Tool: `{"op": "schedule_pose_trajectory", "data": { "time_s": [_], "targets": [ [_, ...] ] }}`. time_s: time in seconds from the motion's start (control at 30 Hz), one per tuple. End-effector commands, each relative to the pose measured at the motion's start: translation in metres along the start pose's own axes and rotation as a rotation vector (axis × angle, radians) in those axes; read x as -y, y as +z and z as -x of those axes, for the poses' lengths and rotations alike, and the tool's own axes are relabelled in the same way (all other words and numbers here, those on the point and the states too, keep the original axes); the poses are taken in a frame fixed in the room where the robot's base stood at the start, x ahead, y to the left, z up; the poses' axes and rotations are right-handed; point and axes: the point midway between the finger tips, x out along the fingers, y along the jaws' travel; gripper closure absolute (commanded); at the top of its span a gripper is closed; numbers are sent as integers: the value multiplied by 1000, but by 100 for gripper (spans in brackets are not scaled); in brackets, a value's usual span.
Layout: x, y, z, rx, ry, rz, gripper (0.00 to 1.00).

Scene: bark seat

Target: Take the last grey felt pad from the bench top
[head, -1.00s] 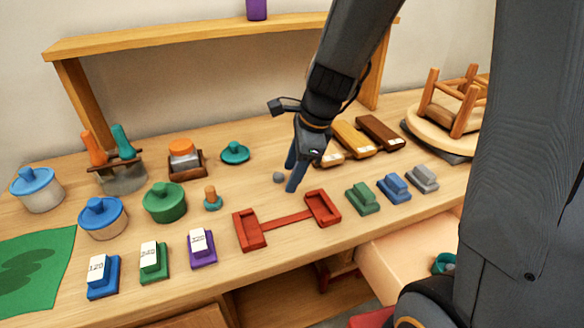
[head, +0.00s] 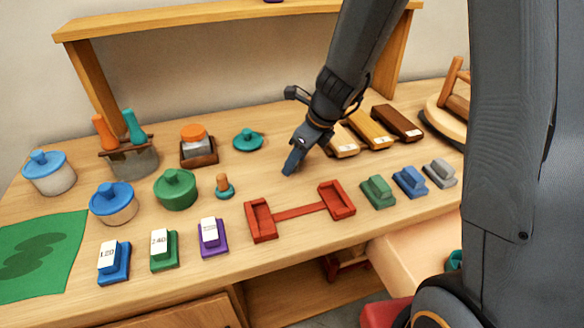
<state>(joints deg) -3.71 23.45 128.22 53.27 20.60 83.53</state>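My gripper (head: 291,164) is low over the middle of the bench top (head: 318,178), behind the red holder. Its dark blue fingers overlap in this view, so I cannot tell whether they are open or shut. The small grey felt pad is not visible now. The spot where it lay is covered by the fingers, and I cannot tell whether it is between them or behind them.
A red two-ended holder (head: 298,212) lies in front of my gripper. A peg on a teal base (head: 224,187) and a green lidded pot (head: 176,189) stand to the left. Wooden blocks (head: 370,130) lie behind to the right. Green, blue and grey blocks (head: 410,181) line the right front.

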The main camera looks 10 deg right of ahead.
Motion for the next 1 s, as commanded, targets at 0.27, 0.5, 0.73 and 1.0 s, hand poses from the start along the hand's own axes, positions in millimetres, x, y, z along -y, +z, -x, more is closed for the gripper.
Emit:
{"op": "schedule_pose_trajectory", "data": {
  "time_s": [0.27, 0.5, 0.73, 1.0],
  "targets": [
    [0, 0, -6, 0, -1, 1, 52],
    [0, 0, -6, 0, -1, 1, 85],
    [0, 0, -6, 0, -1, 1, 96],
    [0, 4, 2, 2, -1, 1, 96]
  ]
}}
